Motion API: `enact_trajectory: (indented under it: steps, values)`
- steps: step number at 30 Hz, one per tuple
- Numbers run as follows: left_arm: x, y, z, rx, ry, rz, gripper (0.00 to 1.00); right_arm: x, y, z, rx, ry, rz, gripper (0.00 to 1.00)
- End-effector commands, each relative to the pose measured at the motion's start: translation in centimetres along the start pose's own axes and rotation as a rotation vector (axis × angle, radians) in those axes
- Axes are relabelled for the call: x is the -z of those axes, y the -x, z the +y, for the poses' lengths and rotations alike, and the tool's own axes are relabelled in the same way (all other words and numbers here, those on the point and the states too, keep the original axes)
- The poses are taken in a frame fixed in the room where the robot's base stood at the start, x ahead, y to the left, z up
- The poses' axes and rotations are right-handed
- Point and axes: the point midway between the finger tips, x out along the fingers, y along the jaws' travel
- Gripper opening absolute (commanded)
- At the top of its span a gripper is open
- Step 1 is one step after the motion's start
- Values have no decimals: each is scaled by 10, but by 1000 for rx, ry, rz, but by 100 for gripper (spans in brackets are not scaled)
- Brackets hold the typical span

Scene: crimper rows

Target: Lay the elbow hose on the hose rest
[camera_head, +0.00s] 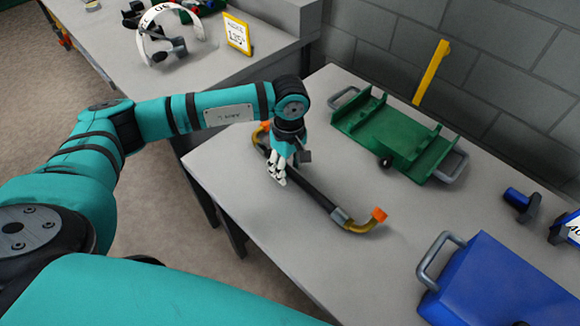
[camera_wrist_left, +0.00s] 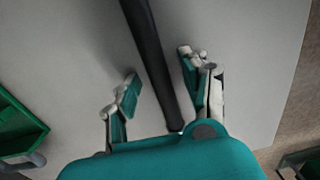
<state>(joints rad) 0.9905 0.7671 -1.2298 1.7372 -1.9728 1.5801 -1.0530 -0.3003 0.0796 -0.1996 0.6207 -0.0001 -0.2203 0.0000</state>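The elbow hose (camera_head: 317,193) is a dark tube with a grey collar and yellow bent ends tipped in orange. It lies slantwise on the grey table in the head view. My left gripper (camera_head: 278,176) is over its far half, partly hiding it. In the left wrist view the dark tube (camera_wrist_left: 150,60) runs between the two spread fingers of my left gripper (camera_wrist_left: 158,72), with gaps on both sides. A green tray-like holder with raised walls (camera_head: 385,127), likely the hose rest, stands farther back and right. My right gripper is out of view.
A blue box (camera_head: 505,290) with a grey handle is at the right front. Small blue-and-black tools (camera_head: 522,204) lie near the right edge. A yellow upright piece (camera_head: 432,72) rises behind the green holder. Bare table separates hose and holder. A brick wall stands behind.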

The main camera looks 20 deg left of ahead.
Motion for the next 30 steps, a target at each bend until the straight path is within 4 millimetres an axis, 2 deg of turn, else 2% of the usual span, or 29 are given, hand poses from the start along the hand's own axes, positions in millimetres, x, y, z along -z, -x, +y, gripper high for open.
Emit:
enact_trajectory:
  steps: [1, 9, 10, 25, 30]
  values:
    - [0, 0, 0, 0, 0, 0, 37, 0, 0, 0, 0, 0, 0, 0]
    - [0, 0, 0, 0, 0, 0, 2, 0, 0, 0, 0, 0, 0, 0]
    - [0, 0, 0, 0, 0, 0, 0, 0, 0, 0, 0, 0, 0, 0]
    - [0, 2, 1, -3, 0, 0, 0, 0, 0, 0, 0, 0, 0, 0]
    - [0, 8, 1, -3, 0, -1, 0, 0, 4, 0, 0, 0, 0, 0]
